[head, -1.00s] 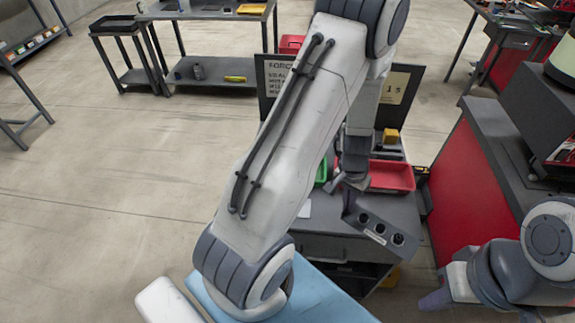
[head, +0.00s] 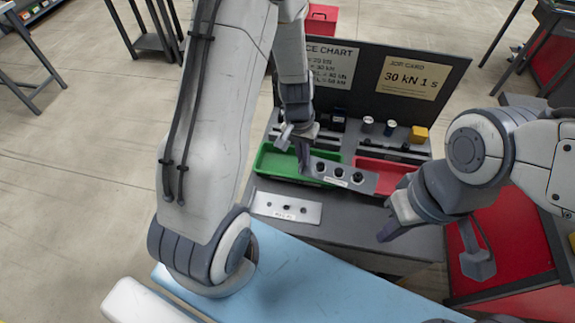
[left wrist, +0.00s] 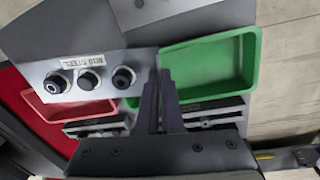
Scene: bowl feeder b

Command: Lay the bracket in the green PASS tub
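My left gripper (head: 303,150) is shut on one end of a grey metal bracket (head: 343,177) that carries three dark bolts. In the left wrist view, the fingers (left wrist: 159,98) pinch the end of the bracket (left wrist: 140,68), which has an M10 STEEL label. The bracket is held above the bench, spanning the gap between the green tub (head: 262,162) and the red tub (head: 400,168). The green tub looks empty and lies partly behind the bracket and fingers. My right gripper (head: 393,224) is over the bench's right front; its opening is unclear.
A second plate with holes (head: 285,207) lies on the dark bench in front of the green tub. Behind the tubs are small cylinders (head: 390,127), a yellow block (head: 418,134) and an upright board (head: 440,75) with cards. A light blue surface (head: 310,280) is nearest.

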